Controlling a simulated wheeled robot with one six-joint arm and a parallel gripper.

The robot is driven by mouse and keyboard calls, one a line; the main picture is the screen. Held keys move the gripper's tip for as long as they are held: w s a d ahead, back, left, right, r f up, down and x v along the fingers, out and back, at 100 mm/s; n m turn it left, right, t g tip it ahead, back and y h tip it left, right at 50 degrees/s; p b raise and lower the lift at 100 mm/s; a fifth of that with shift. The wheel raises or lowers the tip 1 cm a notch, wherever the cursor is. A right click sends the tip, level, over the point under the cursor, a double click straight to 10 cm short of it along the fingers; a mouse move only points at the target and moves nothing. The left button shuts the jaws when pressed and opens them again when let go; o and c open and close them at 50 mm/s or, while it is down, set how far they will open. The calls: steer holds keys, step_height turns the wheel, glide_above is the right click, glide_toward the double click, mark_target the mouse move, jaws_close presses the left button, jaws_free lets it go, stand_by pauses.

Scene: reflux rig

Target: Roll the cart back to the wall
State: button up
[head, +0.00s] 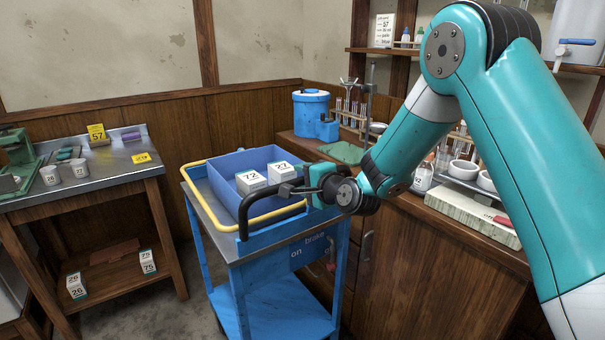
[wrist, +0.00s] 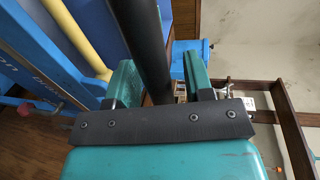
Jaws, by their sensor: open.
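The blue cart (head: 275,310) stands beside the wooden bench, with a yellow rail (head: 208,162) around its top and a black handle (head: 243,215) at its near end. A panel on its front reads "brake" and "on", with a red lever (head: 331,264) beside it. My gripper (head: 300,186) is open at the right part of the handle. In the wrist view the black handle (wrist: 146,35) runs between my two green fingers, with a gap visible on at least one side. The handle's far end is hidden by my gripper.
A blue tray (head: 228,168) on the cart holds white boxes marked 72 (head: 250,183) and 27 (head: 281,173). A side table (head: 95,183) stands left, the wooden bench (head: 430,255) right. Grey floor (head: 180,318) shows between cart and side table. The panelled wall (head: 220,118) is behind.

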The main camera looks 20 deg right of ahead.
steer(key=shift+w+a+f, duration=0.1)
steer(key=shift+w+a, duration=0.1)
steer(key=shift+w, duration=0.35)
jaws_close()
